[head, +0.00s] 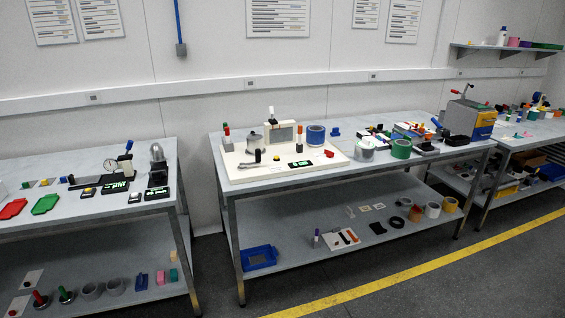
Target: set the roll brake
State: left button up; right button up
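No part labelled as a roll brake can be made out at this distance. A small red part (329,153) lies in front of the blue roll. Neither of my grippers is in view.
A left table (60,215) holds gauges and trays. Dark floor (420,285) with a yellow line (400,269) lies clear in front.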

aim_at(330, 154)
jog(key=i+j+z, duration=0.15)
jog(key=i+z, duration=0.25)
jog(key=i, duration=0.15)
jog(key=i+j+z, duration=0.1)
jog(key=z, duration=0.6)
jog(key=i+j, duration=0.05)
jog(key=i, duration=0.05)
